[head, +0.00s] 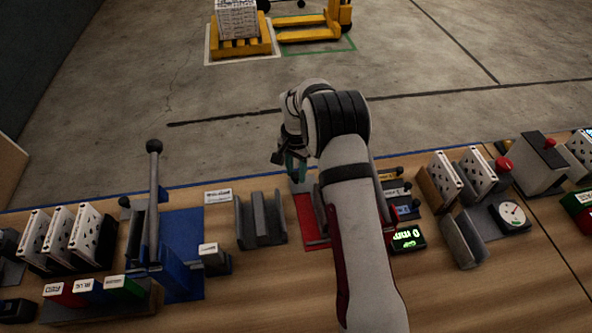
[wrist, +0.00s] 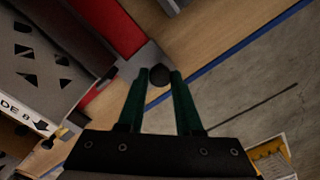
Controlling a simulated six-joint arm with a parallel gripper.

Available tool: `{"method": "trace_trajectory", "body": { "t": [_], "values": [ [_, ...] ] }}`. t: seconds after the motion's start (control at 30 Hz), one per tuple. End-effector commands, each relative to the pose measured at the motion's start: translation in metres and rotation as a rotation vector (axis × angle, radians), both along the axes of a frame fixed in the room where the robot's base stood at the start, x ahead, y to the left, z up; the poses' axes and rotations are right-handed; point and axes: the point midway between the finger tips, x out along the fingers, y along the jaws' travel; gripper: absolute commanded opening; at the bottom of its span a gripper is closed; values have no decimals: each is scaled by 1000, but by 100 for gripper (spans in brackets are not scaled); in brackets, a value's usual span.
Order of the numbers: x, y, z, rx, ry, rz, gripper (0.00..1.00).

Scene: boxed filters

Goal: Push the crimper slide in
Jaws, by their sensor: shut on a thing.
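My gripper (head: 293,168) reaches down over the back of the red-based station, and its green fingers (wrist: 158,80) show in the wrist view. They are shut on a dark round knob (wrist: 159,75). The knob sits at the end of a grey plate (wrist: 143,62), which looks like the crimper slide. The plate lies beside the red base (wrist: 118,28), which also shows in the head view (head: 310,218). A white perforated panel (wrist: 30,60) with part of a label lies at the left of the wrist view. My arm hides much of the station in the head view.
A grey slotted holder (head: 262,222) stands left of the red base. A blue station with a tall lever (head: 154,195) is further left. A green-lit display (head: 408,239) and a round dial gauge (head: 512,214) are right. The blue-edged table's back is near the gripper.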

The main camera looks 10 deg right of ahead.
Motion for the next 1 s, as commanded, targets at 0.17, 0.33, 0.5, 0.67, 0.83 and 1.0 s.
{"method": "trace_trajectory", "body": {
  "t": [0.17, 0.33, 0.5, 0.67, 0.83, 1.0],
  "values": [
    [0, 0, 0, 0, 0, -1, 0],
    [0, 0, 1, 0, 0, -1, 0],
    [0, 0, 1, 0, 0, -1, 0],
    [0, 0, 1, 0, 0, -1, 0],
    [0, 0, 1, 0, 0, -1, 0],
    [0, -16, 1, 0, 0, -3, 0]
  ]
}}
